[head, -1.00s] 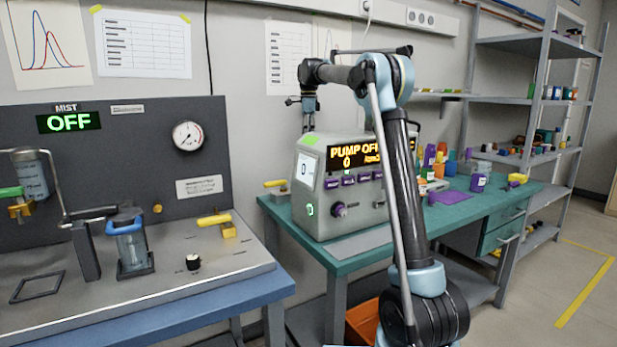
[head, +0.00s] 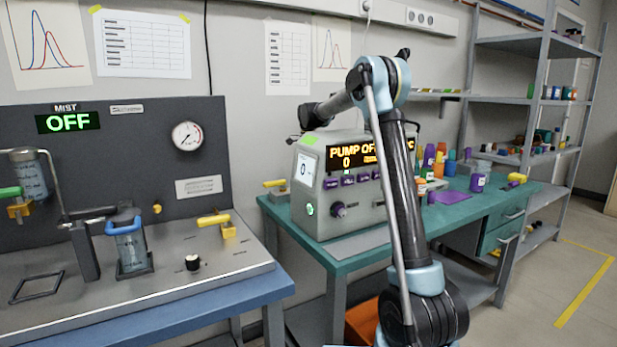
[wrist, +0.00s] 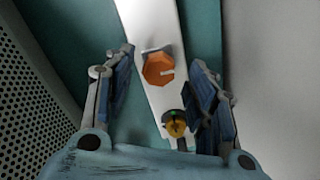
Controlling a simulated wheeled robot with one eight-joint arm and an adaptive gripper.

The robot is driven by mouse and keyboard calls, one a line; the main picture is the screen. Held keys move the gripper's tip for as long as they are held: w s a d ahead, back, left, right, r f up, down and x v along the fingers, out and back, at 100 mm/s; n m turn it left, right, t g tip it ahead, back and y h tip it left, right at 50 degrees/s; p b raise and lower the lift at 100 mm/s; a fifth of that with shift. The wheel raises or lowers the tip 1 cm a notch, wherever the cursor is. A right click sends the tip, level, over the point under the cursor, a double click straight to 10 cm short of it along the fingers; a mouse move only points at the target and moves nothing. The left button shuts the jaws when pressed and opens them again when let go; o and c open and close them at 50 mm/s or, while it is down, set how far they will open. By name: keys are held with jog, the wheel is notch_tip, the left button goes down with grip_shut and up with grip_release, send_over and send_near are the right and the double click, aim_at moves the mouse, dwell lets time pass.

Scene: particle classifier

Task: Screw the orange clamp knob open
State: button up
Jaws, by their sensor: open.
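The orange clamp knob (wrist: 158,68) shows in the wrist view as a faceted knob with a pale slot-like mark. It sits on a white strip (wrist: 150,22) above a teal surface. My gripper (wrist: 163,60) is open, with one finger on each side of the knob and visible gaps between. Nothing is held. I cannot tell how far below the fingertips the knob lies. In the head view my arm reaches behind the pump unit (head: 345,210), which hides the gripper and the knob.
A small yellow part with a green dot (wrist: 176,124) sits on a dark piece close to my right finger. A perforated grey panel (wrist: 35,95) stands at left in the wrist view. The green bench (head: 460,222) carries bottles at right.

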jog(key=shift+f, duration=0.4)
jog(key=c, duration=1.1)
jog(key=shift+o, duration=0.2)
